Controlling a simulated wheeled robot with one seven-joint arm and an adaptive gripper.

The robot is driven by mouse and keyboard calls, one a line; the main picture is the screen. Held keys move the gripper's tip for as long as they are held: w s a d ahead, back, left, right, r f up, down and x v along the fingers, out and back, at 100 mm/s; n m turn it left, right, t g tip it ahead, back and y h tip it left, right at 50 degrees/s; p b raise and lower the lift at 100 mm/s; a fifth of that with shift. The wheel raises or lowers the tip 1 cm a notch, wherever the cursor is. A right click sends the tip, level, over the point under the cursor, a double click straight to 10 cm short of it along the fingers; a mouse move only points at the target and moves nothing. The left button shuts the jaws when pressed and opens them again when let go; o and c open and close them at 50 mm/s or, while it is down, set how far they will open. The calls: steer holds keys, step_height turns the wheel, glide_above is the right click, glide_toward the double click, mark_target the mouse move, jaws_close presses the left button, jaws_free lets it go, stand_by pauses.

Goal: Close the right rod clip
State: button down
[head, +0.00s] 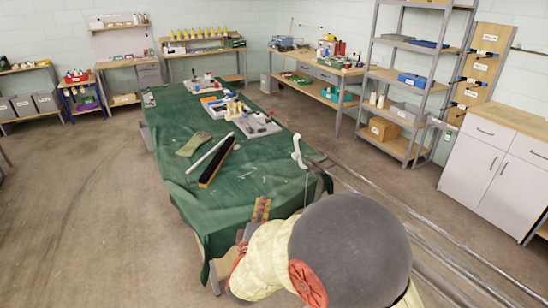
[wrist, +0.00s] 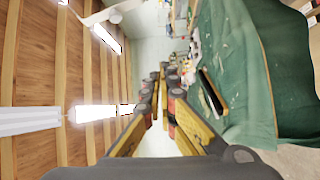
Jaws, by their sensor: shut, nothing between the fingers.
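My gripper (head: 260,212) hangs low over the near end of the green-covered table (head: 262,180) in the head view. In the wrist view my gripper (wrist: 163,78) shows two yellow and dark fingers converging at the tips, shut with nothing between them. Long thin metal rods (head: 375,190) run past the table's right side and partly behind my arm. A white hook-shaped piece (head: 299,152) stands at the table's right edge, clear of my gripper. I cannot make out the right rod clip for certain; my arm hides part of the rods.
A white roller (head: 210,153), a black bar (head: 217,162) and a glove (head: 192,144) lie on the cloth. Trays with small parts (head: 256,124) stand farther back. A metal shelf (head: 405,75) and white cabinets (head: 492,170) stand at right. The floor at left is clear.

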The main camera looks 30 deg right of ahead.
mark_target(296, 156)
step_height(296, 156, up, 4)
steer(key=s+d+r+n+h, duration=0.1)
steer(key=s+n+h, duration=0.1)
steer(key=s+d+b+x, duration=0.1)
steer(key=b+x, duration=0.3)
steer(key=x, duration=0.9)
steer(key=shift+s+d+r+t, duration=0.3)
steer(key=shift+d+r+t, duration=0.1)
steer(key=shift+d, duration=0.25)
steer(key=shift+w+r, duration=0.1)
